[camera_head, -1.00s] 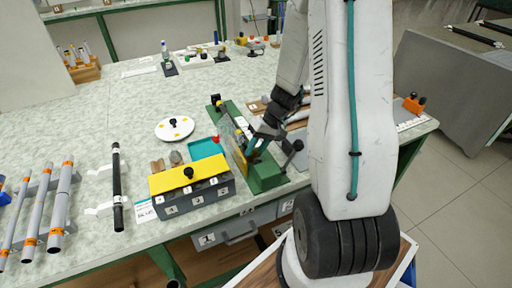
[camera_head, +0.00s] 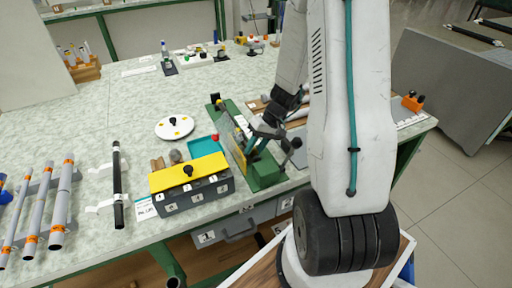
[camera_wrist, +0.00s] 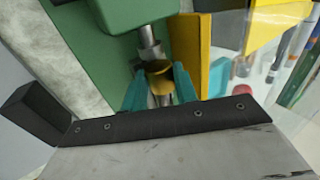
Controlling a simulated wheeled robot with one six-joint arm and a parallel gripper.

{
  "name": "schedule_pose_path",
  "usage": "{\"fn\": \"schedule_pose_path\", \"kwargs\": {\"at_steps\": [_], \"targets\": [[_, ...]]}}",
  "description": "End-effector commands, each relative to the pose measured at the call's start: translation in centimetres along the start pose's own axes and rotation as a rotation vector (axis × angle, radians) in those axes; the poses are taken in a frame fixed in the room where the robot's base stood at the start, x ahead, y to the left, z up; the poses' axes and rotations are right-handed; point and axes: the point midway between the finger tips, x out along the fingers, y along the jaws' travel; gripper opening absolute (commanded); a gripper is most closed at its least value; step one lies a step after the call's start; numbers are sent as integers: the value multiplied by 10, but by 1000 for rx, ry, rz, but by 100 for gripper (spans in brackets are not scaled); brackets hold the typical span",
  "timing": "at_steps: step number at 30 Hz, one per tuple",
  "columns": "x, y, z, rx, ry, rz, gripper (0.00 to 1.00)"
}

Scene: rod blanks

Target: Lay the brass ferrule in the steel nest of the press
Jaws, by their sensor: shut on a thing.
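The brass ferrule (camera_wrist: 160,70) is a short gold ring between the teal fingertips of my gripper (camera_wrist: 160,88) in the wrist view. My gripper is shut on it. The press (camera_head: 265,172) is green, with a yellow-edged clear guard (camera_head: 236,143) on its left side. In the head view my gripper (camera_head: 256,146) is at the press, and the ferrule cannot be made out. In the wrist view a steel cylinder (camera_wrist: 149,45) under a green block lies just beyond the ferrule, and more steel shows between the fingers. I cannot tell which steel part is the nest, or whether the ferrule touches it.
The yellow guard edge (camera_wrist: 190,50) is close to the right of my fingers in the wrist view. A yellow-topped grey box (camera_head: 190,188), a teal tray (camera_head: 203,148) and a white disc (camera_head: 175,127) stand left of the press. The bench between disc and rod racks is mostly clear.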

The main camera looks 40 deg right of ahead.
Motion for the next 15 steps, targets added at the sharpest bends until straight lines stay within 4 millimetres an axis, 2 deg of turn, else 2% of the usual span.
{"fn": "schedule_pose_path", "kwargs": {"at_steps": [1, 9, 10, 11, 12, 15], "targets": [[11, 5, 8, 9, -19, 7, 16], [12, 6, 8, 8, -21, 8, 16], [12, 6, 8, 8, -21, 8, 34], [12, 6, 8, 7, -21, 8, 42], [12, 6, 8, 7, -21, 8, 47], [12, 6, 8, 7, -22, 9, 47]]}}
